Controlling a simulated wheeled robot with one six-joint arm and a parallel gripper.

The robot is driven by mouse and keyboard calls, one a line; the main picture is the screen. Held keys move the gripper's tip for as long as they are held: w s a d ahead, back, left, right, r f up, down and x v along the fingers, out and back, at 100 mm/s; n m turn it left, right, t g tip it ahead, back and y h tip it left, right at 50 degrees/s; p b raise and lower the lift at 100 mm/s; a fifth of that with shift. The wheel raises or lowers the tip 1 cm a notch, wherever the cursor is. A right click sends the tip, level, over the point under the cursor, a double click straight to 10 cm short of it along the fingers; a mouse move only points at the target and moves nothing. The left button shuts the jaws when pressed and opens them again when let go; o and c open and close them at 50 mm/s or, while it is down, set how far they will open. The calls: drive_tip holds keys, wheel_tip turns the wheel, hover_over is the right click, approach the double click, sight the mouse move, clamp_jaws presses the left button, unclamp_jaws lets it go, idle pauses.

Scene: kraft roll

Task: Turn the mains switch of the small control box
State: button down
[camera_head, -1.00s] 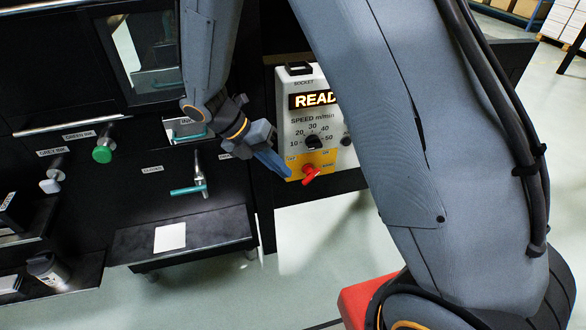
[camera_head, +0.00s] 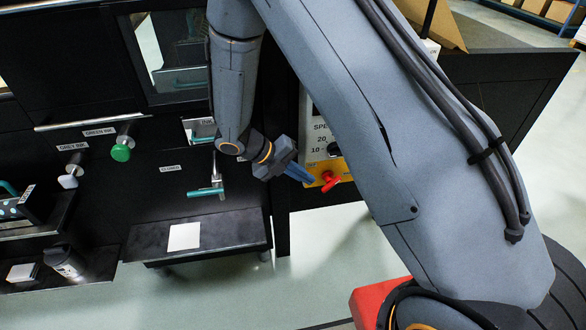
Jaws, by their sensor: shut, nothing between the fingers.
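The small control box (camera_head: 318,133) stands upright on a black panel right of the middle, with a white face and a yellow lower part. My arm hides most of its right side, including most of the display and the speed dial. The red mains switch (camera_head: 330,181) sits on the yellow part. My gripper (camera_head: 307,178) has its blue fingers shut and empty, with the tips at the yellow part just left of the red switch. I cannot tell whether they touch it.
A teal-handled lever (camera_head: 206,191) and a green knob (camera_head: 121,152) are on the black machine at left. A black shelf (camera_head: 150,240) with a white card (camera_head: 184,237) juts out below. Pale floor (camera_head: 330,235) lies open under the box.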

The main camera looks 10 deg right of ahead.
sight(323, 188)
drive_tip(key=shift+x, duration=2.5)
drive_tip(key=shift+a+f, duration=0.15)
drive_tip(key=shift+f, duration=0.05)
